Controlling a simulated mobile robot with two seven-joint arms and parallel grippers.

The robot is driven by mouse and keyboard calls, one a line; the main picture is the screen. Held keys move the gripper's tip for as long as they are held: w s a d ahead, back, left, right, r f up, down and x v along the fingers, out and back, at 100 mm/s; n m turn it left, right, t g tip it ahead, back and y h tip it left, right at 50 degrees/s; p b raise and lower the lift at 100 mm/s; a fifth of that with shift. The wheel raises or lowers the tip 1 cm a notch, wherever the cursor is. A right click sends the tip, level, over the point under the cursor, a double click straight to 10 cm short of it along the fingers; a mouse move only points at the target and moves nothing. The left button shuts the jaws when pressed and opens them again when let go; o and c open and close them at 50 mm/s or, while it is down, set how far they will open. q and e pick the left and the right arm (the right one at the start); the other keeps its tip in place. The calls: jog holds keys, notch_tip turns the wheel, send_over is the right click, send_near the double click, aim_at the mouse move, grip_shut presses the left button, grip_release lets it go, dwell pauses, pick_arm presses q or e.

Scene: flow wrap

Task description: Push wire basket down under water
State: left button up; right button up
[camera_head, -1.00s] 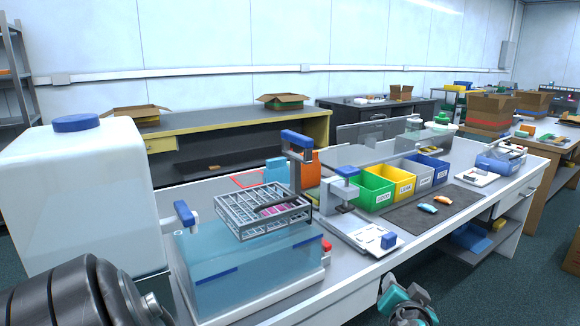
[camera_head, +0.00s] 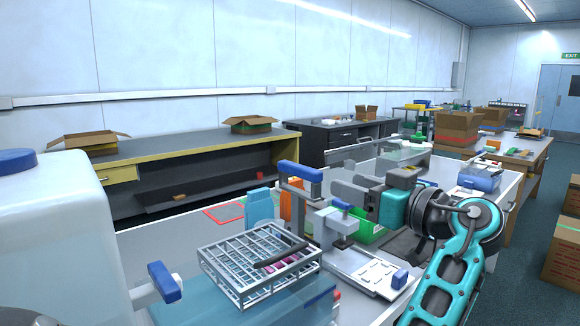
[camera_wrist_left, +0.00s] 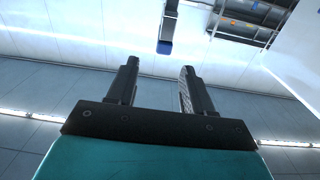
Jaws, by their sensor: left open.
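The wire basket (camera_head: 235,279) is a grey grid with a dark handle bar (camera_head: 287,249) and pinkish items inside. In the head view it sits high, at the top of the clear blue water bath (camera_head: 245,314); how far its underside is in water is hidden.
Another blue-topped fixture (camera_head: 164,282) is at the bath's left. A large white tank (camera_head: 55,240) fills the left side. A press-like stand (camera_head: 336,226) is at the right.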

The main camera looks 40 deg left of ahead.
aim_at(302, 167)
pick_arm(q)
jog(key=shift+n, duration=0.3)
jog(key=a, duration=0.4)
jog(key=a+p, duration=0.1)
jog(key=a, duration=0.3)
jog(key=a+p, duration=0.1)
jog(key=a, duration=0.4)
jog(key=shift+w+r, duration=0.35)
grip_shut()
